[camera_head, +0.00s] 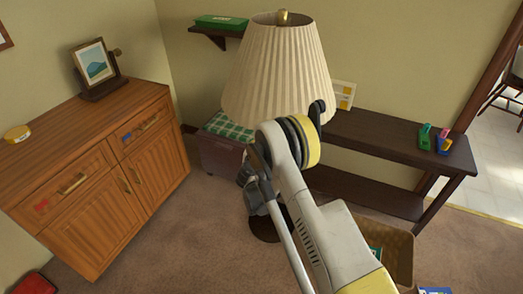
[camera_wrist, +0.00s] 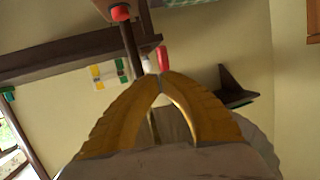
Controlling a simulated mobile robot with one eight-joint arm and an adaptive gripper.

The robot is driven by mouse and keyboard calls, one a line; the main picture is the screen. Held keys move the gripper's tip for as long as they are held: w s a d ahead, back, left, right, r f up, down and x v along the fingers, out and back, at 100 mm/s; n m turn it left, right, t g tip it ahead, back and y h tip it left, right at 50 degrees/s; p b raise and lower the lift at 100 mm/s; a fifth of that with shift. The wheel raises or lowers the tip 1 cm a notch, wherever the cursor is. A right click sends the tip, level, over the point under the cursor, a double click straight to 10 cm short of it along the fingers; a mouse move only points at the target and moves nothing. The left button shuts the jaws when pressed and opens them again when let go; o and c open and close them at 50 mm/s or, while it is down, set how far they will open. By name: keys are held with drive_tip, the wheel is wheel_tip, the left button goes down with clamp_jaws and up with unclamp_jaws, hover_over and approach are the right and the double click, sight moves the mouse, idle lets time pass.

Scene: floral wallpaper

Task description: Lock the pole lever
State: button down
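A floor lamp with a pleated cream shade (camera_head: 275,75) stands in the middle of the head view; my arm hides most of its pole. Its dark round base (camera_head: 264,226) shows on the carpet. In the wrist view, a dark pole (camera_wrist: 130,42) runs at a slant, with a red-orange end piece (camera_wrist: 121,12) at the top. A small red lever-like piece (camera_wrist: 164,59) shows at the tips of my gripper (camera_wrist: 161,76). The yellow fingers converge, with their tips together. I cannot tell whether they touch the red piece. In the head view, my arm hides the fingertips.
A wooden cabinet (camera_head: 105,170) stands at the left. A dark low bench (camera_head: 375,135) with small coloured items stands behind at the right. A chest with a green checked cushion (camera_head: 228,126) is behind the lamp. A woven basket (camera_head: 400,250) stands at the lower right.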

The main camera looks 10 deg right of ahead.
drive_tip(key=b+x, duration=0.3)
drive_tip(key=x, duration=0.5)
drive_tip(key=shift+s, duration=0.1)
